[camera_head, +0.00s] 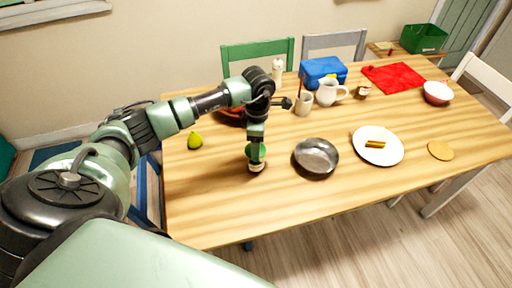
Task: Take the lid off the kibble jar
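My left arm comes in from the left and bends down over the wooden table (222,213). My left gripper (257,161) points down near the table's front left part. A small pale round thing (257,168) shows right at its fingertips, with a green patch just above it. The gripper covers most of this thing, so I cannot tell if it is the kibble jar or its lid, or if the fingers grip it. A small jar-like thing with a brown top (363,90) stands at the back, right of the white pitcher (327,93). My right gripper is not in view.
A plate (389,147) with food lies further right. A mug (303,104) and blue box (322,69) stand behind. The front table strip is clear.

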